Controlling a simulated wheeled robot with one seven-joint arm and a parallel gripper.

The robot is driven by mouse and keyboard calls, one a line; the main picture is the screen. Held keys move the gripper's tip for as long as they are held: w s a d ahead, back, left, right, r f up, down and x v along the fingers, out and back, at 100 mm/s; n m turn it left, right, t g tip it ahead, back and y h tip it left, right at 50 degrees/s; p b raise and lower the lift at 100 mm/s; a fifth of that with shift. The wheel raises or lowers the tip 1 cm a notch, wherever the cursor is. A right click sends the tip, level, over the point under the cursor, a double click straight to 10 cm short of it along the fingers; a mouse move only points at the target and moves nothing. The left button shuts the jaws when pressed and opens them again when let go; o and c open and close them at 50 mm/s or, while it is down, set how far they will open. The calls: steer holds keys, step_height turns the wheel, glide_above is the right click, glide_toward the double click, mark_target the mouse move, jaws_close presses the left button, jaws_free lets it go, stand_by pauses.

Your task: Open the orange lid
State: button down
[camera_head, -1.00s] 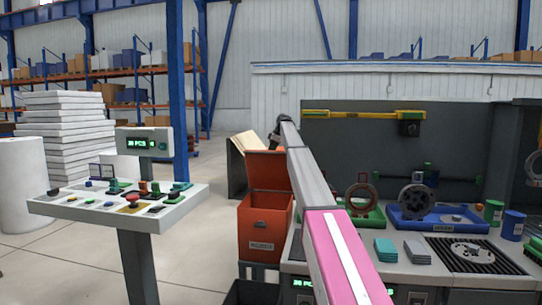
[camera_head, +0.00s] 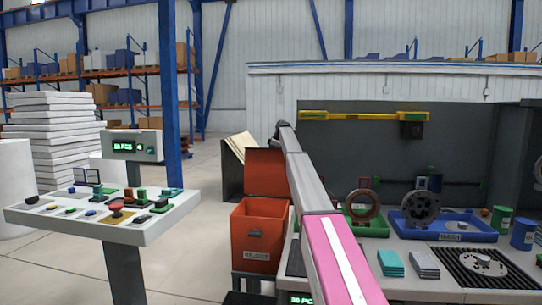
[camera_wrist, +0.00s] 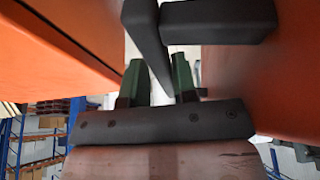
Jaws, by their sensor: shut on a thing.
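The orange lid (camera_head: 265,172) stands raised, close to upright, at the back of the orange bin (camera_head: 257,238), whose dark inside shows from above. In the wrist view, orange panels fill the left (camera_wrist: 50,50) and right (camera_wrist: 270,85); I cannot tell for sure which is the lid. My gripper (camera_wrist: 160,75) is shut on a dark bar handle (camera_wrist: 148,35) that runs between its two green-grey fingers. A second dark bar (camera_wrist: 220,20) lies against the right panel. In the head view my gripper is hidden behind my arm.
A control stand (camera_head: 105,225) with buttons is at the left. A workbench (camera_head: 395,290) with a blue tray (camera_head: 440,228), a green tray (camera_head: 368,222) and teal plates (camera_head: 390,263) is at the right. Open floor lies between stand and bin.

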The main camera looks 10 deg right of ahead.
steer(key=shift+w+d+f, duration=0.1)
steer(key=shift+w+f, duration=0.05)
steer(key=shift+f, duration=0.25)
steer(key=c, duration=1.1)
jaws_free()
steer(key=shift+w+f, duration=0.1)
steer(key=shift+r, duration=0.2)
step_height(320, 180, up, 11)
glide_above(255, 148)
